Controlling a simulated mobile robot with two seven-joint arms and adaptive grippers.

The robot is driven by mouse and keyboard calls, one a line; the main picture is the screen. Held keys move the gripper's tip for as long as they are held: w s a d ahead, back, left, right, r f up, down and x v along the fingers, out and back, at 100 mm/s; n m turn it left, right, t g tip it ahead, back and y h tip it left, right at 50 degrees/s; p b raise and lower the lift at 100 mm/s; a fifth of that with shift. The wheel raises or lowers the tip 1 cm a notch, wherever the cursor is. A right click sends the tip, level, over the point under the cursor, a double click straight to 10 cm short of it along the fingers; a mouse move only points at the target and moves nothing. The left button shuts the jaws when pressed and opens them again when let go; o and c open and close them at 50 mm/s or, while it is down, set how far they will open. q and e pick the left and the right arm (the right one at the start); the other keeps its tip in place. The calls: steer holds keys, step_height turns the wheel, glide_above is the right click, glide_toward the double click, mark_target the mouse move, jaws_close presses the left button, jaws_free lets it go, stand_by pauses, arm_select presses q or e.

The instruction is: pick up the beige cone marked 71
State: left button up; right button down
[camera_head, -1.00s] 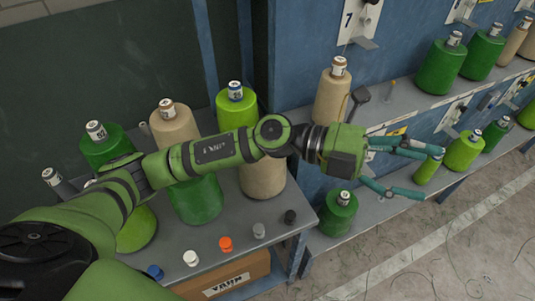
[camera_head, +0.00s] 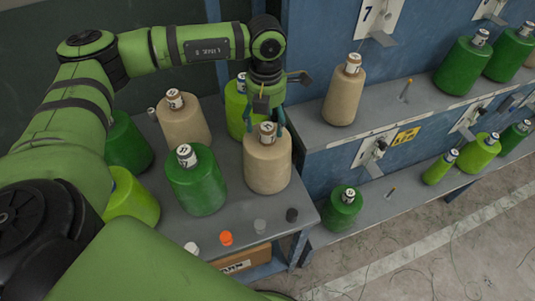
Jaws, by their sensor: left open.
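A beige cone (camera_head: 267,168) stands upright at the right front of the grey table, with a white-labelled tube top. Its number is too small to read surely. My left gripper (camera_head: 264,123) points down over this cone's top, open, with its teal fingers on either side of the tube top. I cannot tell whether they touch it. Another beige cone (camera_head: 184,125) stands further back left on the table, and a third beige cone (camera_head: 343,98) stands on the blue rack's shelf. Their numbers are also not clearly readable. My right gripper is not in view.
A green cone (camera_head: 196,184) stands left of the front beige cone, and a lime cone (camera_head: 237,112) stands close behind it. Small caps, one orange (camera_head: 226,238), line the table's front edge. A cardboard box (camera_head: 240,262) sits below. The blue rack (camera_head: 320,170) stands at right.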

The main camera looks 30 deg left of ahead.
mark_target(267, 126)
arm_select(q)
steer(key=shift+w+f+p, duration=0.1)
steer(key=shift+f+p, duration=0.2)
steer(key=shift+f, duration=1.2)
steer(key=shift+d, duration=0.1)
jaws_close()
steer(key=shift+w+r, duration=0.1)
steer(key=shift+r, duration=0.1)
steer(key=shift+r, duration=0.15)
